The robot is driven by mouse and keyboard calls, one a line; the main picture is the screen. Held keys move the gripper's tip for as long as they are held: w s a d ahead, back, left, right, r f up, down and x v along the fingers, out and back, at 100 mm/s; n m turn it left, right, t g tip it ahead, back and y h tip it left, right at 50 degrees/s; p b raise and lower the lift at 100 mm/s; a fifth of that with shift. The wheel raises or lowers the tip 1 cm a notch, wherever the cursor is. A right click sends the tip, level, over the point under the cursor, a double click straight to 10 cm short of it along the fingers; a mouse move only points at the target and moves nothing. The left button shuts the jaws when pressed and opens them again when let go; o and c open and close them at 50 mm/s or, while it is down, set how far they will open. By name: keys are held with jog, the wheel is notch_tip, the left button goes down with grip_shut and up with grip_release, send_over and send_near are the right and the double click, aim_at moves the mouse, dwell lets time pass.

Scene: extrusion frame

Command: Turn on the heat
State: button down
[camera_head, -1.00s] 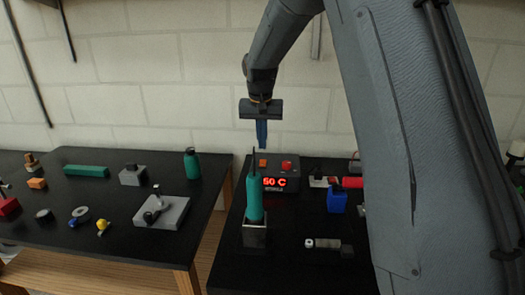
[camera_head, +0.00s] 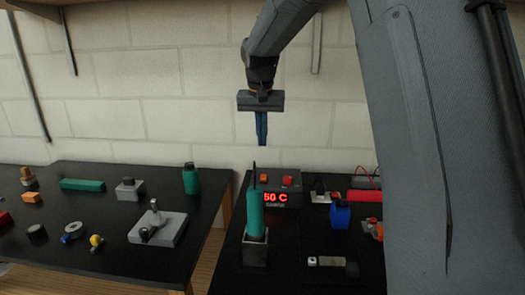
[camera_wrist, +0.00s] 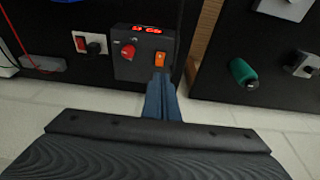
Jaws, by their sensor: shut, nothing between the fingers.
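The grey heat station (camera_head: 291,202) stands at the back of the right table, its red display (camera_head: 275,197) lit and reading about 50 C. An orange rocker switch (camera_head: 264,178) and a red knob (camera_head: 287,180) sit on its top. In the wrist view the station (camera_wrist: 126,70) shows the orange switch (camera_wrist: 162,60) right by my fingertips and the red knob (camera_wrist: 128,50) beside it. My gripper (camera_head: 262,143) is shut and empty, pointing down above the station, apart from the switch. The switch's position cannot be told.
A teal soldering iron (camera_head: 254,214) stands upright in a metal holder (camera_head: 255,250) in front of the station. A blue bottle (camera_head: 340,215) and a black knob on a small plate (camera_head: 320,190) are to its right. The left table (camera_head: 95,240) holds several small parts.

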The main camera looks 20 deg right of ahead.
aim_at(264, 175)
jog(key=shift+w+d+b, duration=0.25)
jog(key=shift+w+b, duration=0.25)
jog(key=shift+b, duration=0.35)
jog(key=p+x, duration=0.1)
jog(key=x, duration=0.3)
jog(key=p+x, duration=0.1)
jog(key=x, duration=0.4)
jog(key=p+x, duration=0.2)
jog(key=x, duration=0.3)
jog(key=shift+w+r, duration=0.15)
jog(key=shift+w, duration=0.15)
